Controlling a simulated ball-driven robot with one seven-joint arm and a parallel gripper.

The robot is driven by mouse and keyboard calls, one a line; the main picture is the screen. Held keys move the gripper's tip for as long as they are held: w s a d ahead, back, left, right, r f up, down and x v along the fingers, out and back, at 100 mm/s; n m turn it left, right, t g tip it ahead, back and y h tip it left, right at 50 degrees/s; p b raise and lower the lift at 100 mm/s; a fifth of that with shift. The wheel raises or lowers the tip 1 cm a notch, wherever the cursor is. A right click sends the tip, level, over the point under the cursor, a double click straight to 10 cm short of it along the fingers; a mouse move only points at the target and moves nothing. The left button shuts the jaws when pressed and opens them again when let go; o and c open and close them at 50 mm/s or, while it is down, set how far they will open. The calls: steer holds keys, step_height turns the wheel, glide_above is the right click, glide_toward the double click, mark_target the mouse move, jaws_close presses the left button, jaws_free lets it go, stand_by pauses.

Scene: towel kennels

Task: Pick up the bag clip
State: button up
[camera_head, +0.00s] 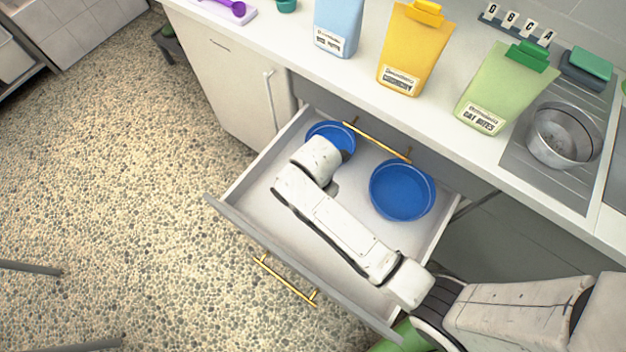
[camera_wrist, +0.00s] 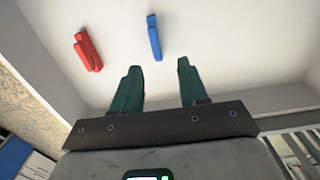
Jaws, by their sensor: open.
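Two bag clips lie on a pale, white surface in the wrist view: a red one (camera_wrist: 88,52) at the upper left and a blue one (camera_wrist: 154,37) near the top middle. My gripper (camera_wrist: 159,66) shows two dark green fingers spread apart with nothing between them. The blue clip lies beyond the gap between the fingertips, and the red clip is left of the left finger. In the head view my arm reaches over the open drawer (camera_head: 262,196); my fingers and these two clips are hidden there.
Two blue bowls, one partly behind my arm (camera_head: 333,133) and one to its right (camera_head: 402,190), are in the drawer. On the counter stand a light blue bag (camera_head: 338,28), a yellow bag (camera_head: 411,50) and a green bag (camera_head: 505,85). A metal bowl (camera_head: 562,135) is right.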

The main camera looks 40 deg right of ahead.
steer(key=f, duration=0.8)
steer(key=shift+w+d, duration=0.15)
steer(key=shift+w, duration=0.2)
jaws_close()
